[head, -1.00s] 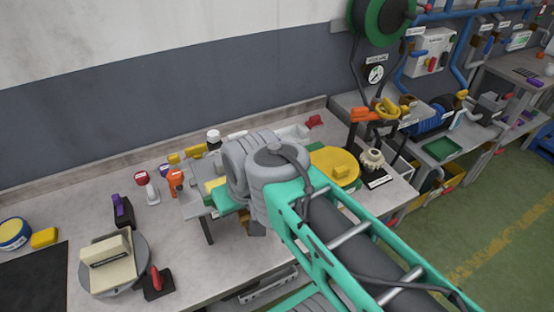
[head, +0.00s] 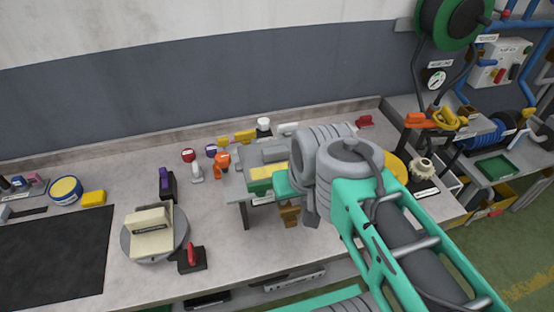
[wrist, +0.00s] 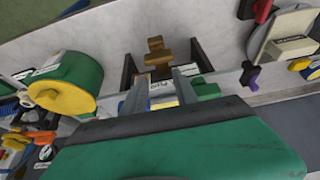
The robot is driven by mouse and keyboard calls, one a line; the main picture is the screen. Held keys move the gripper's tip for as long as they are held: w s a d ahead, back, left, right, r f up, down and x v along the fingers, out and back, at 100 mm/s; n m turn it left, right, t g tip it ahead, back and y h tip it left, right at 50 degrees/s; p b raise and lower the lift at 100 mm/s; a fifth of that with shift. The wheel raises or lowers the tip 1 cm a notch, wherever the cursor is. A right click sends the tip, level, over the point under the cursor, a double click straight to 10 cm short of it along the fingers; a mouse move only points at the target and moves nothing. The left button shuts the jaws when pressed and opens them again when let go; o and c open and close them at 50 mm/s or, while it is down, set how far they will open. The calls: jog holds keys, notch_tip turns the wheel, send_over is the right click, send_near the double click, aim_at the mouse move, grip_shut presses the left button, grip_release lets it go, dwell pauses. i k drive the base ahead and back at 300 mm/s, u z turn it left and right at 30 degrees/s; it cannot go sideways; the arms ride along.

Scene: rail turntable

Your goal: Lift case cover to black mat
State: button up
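The cream case cover (head: 150,228), a blocky piece with a dark slot across its front, sits on the grey round turntable (head: 181,240) at the left of the bench. It also shows at the upper right of the wrist view (wrist: 290,47). The black mat (head: 55,258) lies flat to the left of the turntable and looks bare where it shows. My gripper (wrist: 160,88) has its two grey fingers apart, over a small labelled stand with yellow and green parts, well to the right of the cover. In the head view my arm hides the fingers.
A red-handled tool on a black block (head: 191,258) stands right of the turntable, and a purple-topped holder (head: 166,183) behind it. A yellow block (head: 94,198) and a round yellow-topped tin (head: 65,189) stand behind the mat. Open bench lies between turntable and stand.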

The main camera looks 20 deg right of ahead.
aim_at(259, 160)
jog(key=z, duration=2.25)
jog(key=k, duration=1.4)
jog(key=u, duration=2.2)
